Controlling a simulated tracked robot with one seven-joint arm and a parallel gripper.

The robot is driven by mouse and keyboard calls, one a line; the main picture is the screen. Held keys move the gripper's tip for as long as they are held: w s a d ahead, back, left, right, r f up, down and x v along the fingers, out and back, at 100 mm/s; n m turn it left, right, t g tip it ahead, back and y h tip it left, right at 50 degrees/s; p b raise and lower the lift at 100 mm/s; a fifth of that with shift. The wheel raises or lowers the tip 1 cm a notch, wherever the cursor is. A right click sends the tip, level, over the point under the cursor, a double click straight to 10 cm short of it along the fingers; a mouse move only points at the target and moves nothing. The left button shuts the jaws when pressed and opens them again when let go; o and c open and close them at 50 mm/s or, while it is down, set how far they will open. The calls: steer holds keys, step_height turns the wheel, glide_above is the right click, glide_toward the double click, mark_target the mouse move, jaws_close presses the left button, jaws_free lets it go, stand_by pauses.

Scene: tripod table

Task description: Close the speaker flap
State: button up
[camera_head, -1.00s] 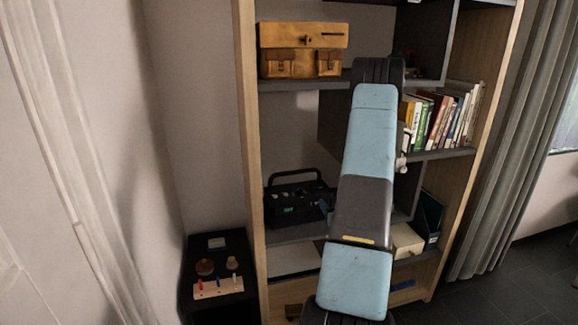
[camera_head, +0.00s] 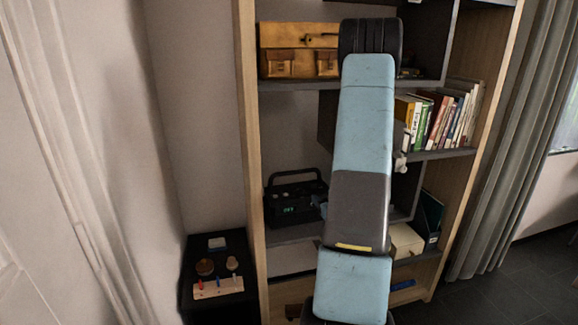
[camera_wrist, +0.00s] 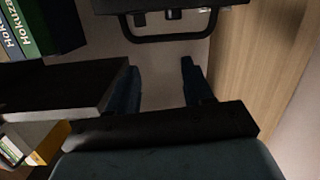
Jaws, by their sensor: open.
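The speaker (camera_head: 288,206) is a black box with a top handle on the middle shelf. Its front shows small green lit digits. No flap is seen standing out from the front; the speaker's right end is near my arm. In the wrist view the speaker (camera_wrist: 170,8) is at the top edge, with its handle (camera_wrist: 172,38) below it. My gripper (camera_wrist: 160,85) is open, its two dark fingers apart with nothing between them, short of the handle in the picture. In the head view my gripper is hidden behind my arm.
A wooden upright (camera_wrist: 255,70) stands close on the right of the wrist view, with a dark shelf edge (camera_wrist: 60,98) and books (camera_wrist: 30,30) on the left. A yellow-brown case (camera_head: 290,50) sits on the upper shelf. A black side table (camera_head: 220,300) stands left of the shelves.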

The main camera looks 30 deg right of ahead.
steer(key=w+a+r+g, duration=0.1)
steer(key=a+r+g, duration=0.4)
steer(key=a+r, duration=0.8)
steer(key=shift+w+a+r+n+y, duration=0.15)
steer(key=shift+w+r+n+y, duration=0.2)
steer(key=shift+r, duration=0.8)
steer(key=shift+s, duration=0.1)
steer(key=s+a+r+g+y, duration=0.1)
steer(key=s+a+r+g, duration=0.1)
steer(key=s+a+r, duration=0.3)
steer(key=s+a+r+g+y, duration=0.2)
steer(key=s+a+r, duration=0.3)
steer(key=s+a, duration=0.9)
steer(key=s+n, duration=0.1)
steer(key=s, duration=0.2)
steer(key=shift+s+a+r+g, duration=0.2)
steer(key=shift+a+r+g, duration=0.1)
steer(key=shift+g, duration=0.1)
steer(key=shift+y, duration=0.25)
